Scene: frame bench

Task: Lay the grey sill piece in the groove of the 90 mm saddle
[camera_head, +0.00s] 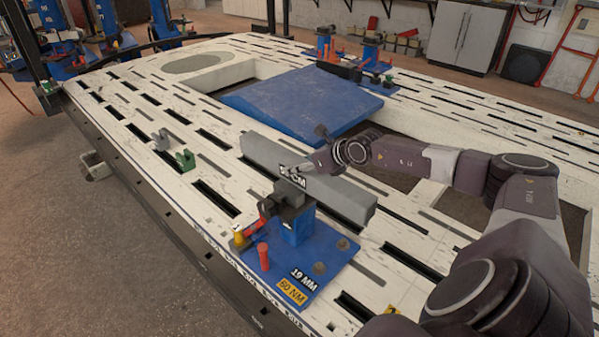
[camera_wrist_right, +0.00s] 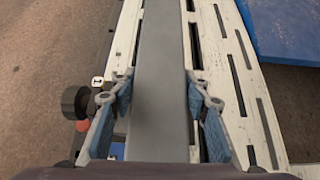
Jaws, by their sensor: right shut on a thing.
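The grey sill piece (camera_head: 348,196) is a long bar lying diagonally above the slotted white bench, behind the blue clamp stand. It also runs up the middle of the right wrist view (camera_wrist_right: 162,50). My right gripper (camera_wrist_right: 162,88) is shut on it, one finger on each side. In the head view my arm and wrist hide part of its middle. A grey U-shaped saddle (camera_head: 161,140) and a green one (camera_head: 186,160) stand on the bench to the left of the bar. No size marking is readable on them. My left gripper is not in view.
A blue clamp stand (camera_head: 330,253) with red and yellow parts and labels is close in front of the bar. A blue panel (camera_head: 300,100) lies behind it. More blue clamps (camera_head: 370,52) stand at the far edge. The bench near the saddles is mostly clear.

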